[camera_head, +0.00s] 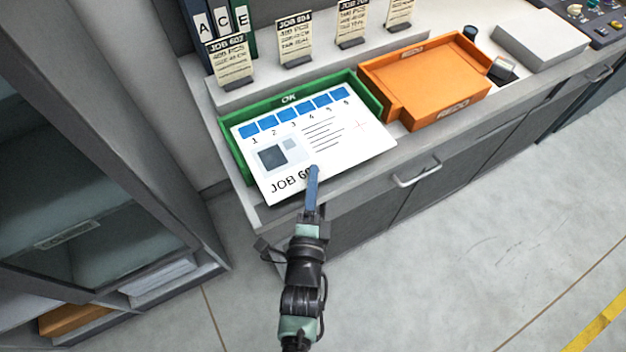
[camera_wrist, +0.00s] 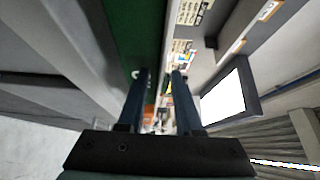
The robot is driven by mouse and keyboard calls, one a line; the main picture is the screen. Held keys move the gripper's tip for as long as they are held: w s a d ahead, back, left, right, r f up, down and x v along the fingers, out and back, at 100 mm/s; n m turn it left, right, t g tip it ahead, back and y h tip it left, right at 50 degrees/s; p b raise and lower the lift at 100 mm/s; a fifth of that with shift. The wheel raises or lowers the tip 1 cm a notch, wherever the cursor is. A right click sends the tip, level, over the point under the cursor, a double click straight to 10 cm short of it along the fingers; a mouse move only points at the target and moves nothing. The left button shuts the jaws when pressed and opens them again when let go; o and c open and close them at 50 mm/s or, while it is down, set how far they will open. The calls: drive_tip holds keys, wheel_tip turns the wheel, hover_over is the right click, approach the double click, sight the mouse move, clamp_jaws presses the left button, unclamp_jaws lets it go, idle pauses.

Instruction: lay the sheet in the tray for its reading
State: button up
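The sheet (camera_head: 322,128) is white, with a row of numbered blue patches, a grey picture, text lines and "JOB 60" partly hidden by my finger. In the head view it lies across the green tray (camera_head: 228,150) marked OK, covering most of its inside. Its near edge and right corner reach past the tray; I cannot tell whether it rests there or hovers. My gripper (camera_head: 314,172) is over the sheet's near edge. In the wrist view my gripper (camera_wrist: 160,78) has its fingers apart, with a clear gap and background between them. I cannot make out the sheet there.
An orange tray (camera_head: 440,70) marked REDO stands right of the green one. Job cards (camera_head: 295,45) stand on a ledge behind, with binders (camera_head: 213,40) at the back left. A grey block (camera_head: 540,40) and control panel (camera_head: 590,15) are farther right. A cabinet (camera_head: 80,170) stands at left.

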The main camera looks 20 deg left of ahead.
drive_tip(key=shift+r, duration=0.1)
drive_tip(key=shift+s, duration=0.15)
drive_tip(key=b+v, duration=0.1)
drive_tip(key=v, duration=1)
drive_tip(key=shift+s+d+b, duration=0.2)
drive_tip(key=shift+s+b, duration=0.15)
drive_tip(key=shift+b, duration=0.05)
drive_tip(key=shift+r, duration=0.1)
drive_tip(key=w+r+n+t, duration=0.2)
drive_tip(key=w+r, duration=0.3)
drive_tip(key=r, duration=0.4)
drive_tip(key=w+r+n+t+h, duration=0.15)
drive_tip(key=w+r, duration=0.35)
drive_tip(key=r, duration=0.5)
drive_tip(key=w+r+n+t+y, duration=0.1)
drive_tip(key=w+r+n, duration=0.3)
drive_tip(key=r, duration=0.5)
drive_tip(key=s+d+r+n+t+h, duration=0.1)
drive_tip(key=s+d+r+n+t, duration=0.1)
drive_tip(key=r, duration=0.8)
drive_tip(key=s+d+r+n+t+h, duration=0.1)
drive_tip(key=d+r, duration=0.4)
drive_tip(key=r, duration=0.6)
drive_tip(key=s+d+r+n+t+h, duration=0.2)
drive_tip(key=s+d+r+n+h, duration=0.1)
drive_tip(key=r, duration=0.8)
drive_tip(key=shift+s+d+n+t, duration=0.2)
drive_tip(key=shift+s+n+t, duration=0.2)
drive_tip(key=shift+s, duration=0.55)
